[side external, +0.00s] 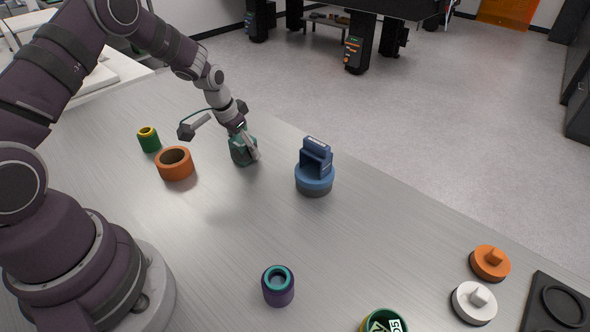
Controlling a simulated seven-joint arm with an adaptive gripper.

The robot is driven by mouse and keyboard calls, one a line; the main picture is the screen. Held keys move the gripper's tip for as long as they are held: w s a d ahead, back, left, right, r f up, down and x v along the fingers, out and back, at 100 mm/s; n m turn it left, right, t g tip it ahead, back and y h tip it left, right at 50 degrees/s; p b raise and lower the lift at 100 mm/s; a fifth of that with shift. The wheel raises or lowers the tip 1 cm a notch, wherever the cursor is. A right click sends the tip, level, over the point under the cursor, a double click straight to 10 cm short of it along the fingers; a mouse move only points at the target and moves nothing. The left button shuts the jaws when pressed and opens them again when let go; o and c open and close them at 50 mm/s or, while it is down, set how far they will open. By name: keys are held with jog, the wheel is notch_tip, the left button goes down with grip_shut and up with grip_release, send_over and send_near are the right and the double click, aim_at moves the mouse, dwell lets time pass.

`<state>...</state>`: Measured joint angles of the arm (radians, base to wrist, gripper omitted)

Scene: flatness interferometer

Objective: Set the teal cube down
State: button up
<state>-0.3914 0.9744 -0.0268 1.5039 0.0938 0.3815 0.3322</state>
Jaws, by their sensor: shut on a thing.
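My gripper (245,144) points down over the far part of the table (215,235). It is shut on a dark teal object, the teal cube (241,154), whose sides are partly hidden by the fingers. Its exact shape is hard to make out at this size. The cube is at or very close to the table top; I cannot tell whether it touches. It is between the orange ring (175,176) on its left and the blue round piece (314,180) on its right, apart from both.
A green cylinder with a yellow rim (149,141) stands at the far left. A purple cup with a teal rim (278,288) and a green container (383,322) are nearer. Orange (490,265) and white (474,304) knobbed discs lie at right, beside a black plate (537,304). The table's middle is clear.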

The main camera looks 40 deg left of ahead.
jog(key=o, duration=1.2)
jog(key=shift+f, duration=0.1)
jog(key=v, duration=1.2)
jog(key=shift+s+d+r+t, duration=0.35)
jog(key=shift+s+d+r, duration=1.3)
jog(key=shift+s, duration=0.7)
jog(key=shift+s+d+r+t, duration=0.4)
jog(key=shift+s+d+r, duration=0.95)
jog(key=shift+s+d, duration=0.8)
jog(key=shift+s+d+r+t, duration=0.35)
jog(key=shift+s+d+r, duration=1.2)
jog(key=shift+s, duration=1)
